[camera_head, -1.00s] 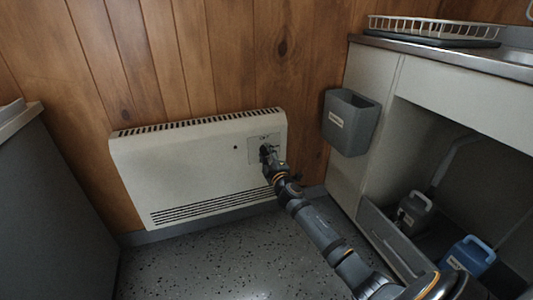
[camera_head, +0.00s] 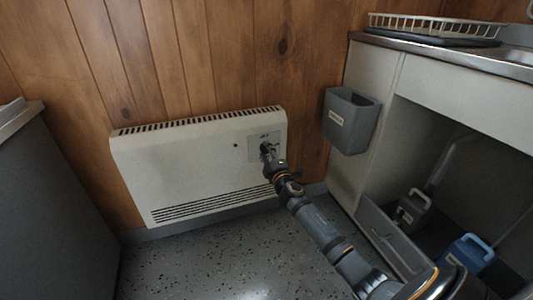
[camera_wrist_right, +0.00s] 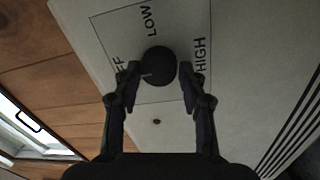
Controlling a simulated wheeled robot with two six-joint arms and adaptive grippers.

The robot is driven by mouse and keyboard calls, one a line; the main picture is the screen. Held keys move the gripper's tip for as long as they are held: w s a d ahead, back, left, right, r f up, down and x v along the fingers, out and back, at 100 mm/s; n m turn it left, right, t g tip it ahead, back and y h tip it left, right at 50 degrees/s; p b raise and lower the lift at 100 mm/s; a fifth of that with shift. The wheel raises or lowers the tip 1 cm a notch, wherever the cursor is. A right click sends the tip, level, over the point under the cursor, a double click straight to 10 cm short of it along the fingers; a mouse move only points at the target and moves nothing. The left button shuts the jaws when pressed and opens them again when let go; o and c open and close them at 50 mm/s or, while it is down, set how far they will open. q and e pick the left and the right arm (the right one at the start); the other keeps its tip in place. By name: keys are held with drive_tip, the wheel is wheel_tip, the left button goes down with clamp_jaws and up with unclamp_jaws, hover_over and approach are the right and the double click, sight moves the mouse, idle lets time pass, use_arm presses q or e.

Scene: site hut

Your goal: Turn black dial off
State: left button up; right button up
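The black dial (camera_wrist_right: 158,66) is a round knob on the pale control panel of the cream wall heater (camera_head: 190,165). In the right wrist view, the words LOW and HIGH and the letters FF stand around it; the start of that last word is hidden. A small light mark shows on the dial's lower left, on the FF side. My right gripper (camera_wrist_right: 159,75) has one finger on each side of the dial, close against it. In the head view the right gripper (camera_head: 267,152) reaches the panel and hides most of the dial. My left gripper is not in view.
A grey bin (camera_head: 350,122) hangs on the cabinet side, right of the heater. A sink counter (camera_head: 450,49) with a dish rack (camera_head: 433,27) is at the right, with grey (camera_head: 413,208) and blue (camera_head: 469,254) containers below. The speckled floor before the heater is clear.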

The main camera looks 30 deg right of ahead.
drive_tip(key=shift+o, duration=1.3)
drive_tip(key=r+v, duration=0.1)
drive_tip(key=v, duration=1.1)
drive_tip(key=shift+f, duration=0.4)
